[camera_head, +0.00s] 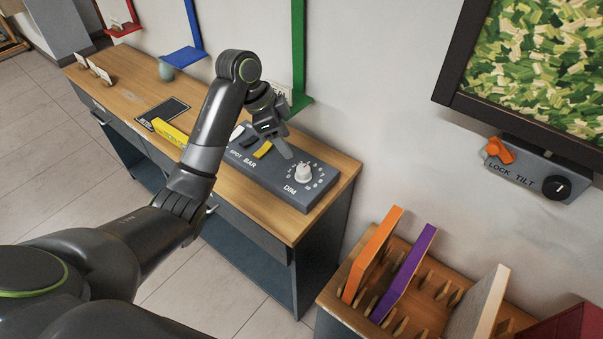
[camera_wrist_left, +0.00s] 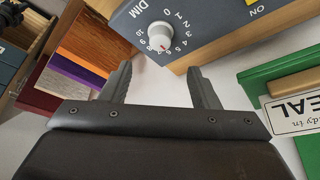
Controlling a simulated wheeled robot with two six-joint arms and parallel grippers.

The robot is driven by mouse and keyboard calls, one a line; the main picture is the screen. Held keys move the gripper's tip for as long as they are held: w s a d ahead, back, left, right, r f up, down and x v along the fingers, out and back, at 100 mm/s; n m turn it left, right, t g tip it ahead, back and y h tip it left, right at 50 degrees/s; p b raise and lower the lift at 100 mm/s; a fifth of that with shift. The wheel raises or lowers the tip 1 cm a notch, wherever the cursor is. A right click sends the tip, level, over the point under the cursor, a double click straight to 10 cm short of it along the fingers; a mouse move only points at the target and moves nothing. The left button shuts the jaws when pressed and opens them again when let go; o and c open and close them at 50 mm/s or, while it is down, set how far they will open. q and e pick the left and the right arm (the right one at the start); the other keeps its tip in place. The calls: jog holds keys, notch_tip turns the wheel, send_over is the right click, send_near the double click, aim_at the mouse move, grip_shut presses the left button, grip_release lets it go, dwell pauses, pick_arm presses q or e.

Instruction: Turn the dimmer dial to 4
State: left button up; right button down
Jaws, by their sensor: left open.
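The dimmer dial (camera_head: 303,173) is a white round knob at the right end of a dark grey control box (camera_head: 240,172). Numbers ring it, with DIM printed beside it. In the left wrist view the dial (camera_wrist_left: 160,37) shows a small reddish mark on its rim; I cannot read for certain which number it points to. My left gripper (camera_head: 284,147) is open and empty, above the box and up and left of the dial in the head view. In the left wrist view its fingertips (camera_wrist_left: 158,70) are spread apart below the dial, not touching it. My right gripper is not in view.
White and yellow (camera_head: 263,150) switches sit on the box left of the dial. The box lies on a wooden-topped desk (camera_head: 335,172) against the wall. A green bracket (camera_head: 299,101) rises behind. A rack (camera_head: 400,322) with coloured panels and a tilt-lock unit (camera_head: 537,174) are to the right.

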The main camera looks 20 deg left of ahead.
aim_at(302, 168)
pick_arm(q)
jog(key=b+x, duration=0.6)
jog(key=x, duration=0.2)
jog(key=shift+f, duration=0.15)
jog(key=shift+x, duration=0.8)
jog(key=shift+w+d+f, duration=0.15)
jog(key=shift+d+f, duration=0.05)
jog(key=shift+f, duration=0.2)
jog(key=c, duration=0.9)
jog(key=n+p, duration=0.1)
jog(key=p, duration=0.2)
jog(key=n+t+p, duration=0.1)
jog(key=n+p, duration=0.1)
jog(key=p, duration=0.1)
jog(key=n+y+p, duration=0.1)
jog(key=p, duration=0.2)
jog(key=shift+r, duration=0.3)
jog(key=shift+c, duration=0.3)
jog(key=shift+f+n+t+p, duration=0.2)
jog(key=shift+n+t+p, duration=0.1)
jog(key=shift+n+p, duration=0.4)
jog(key=shift+f, duration=0.1)
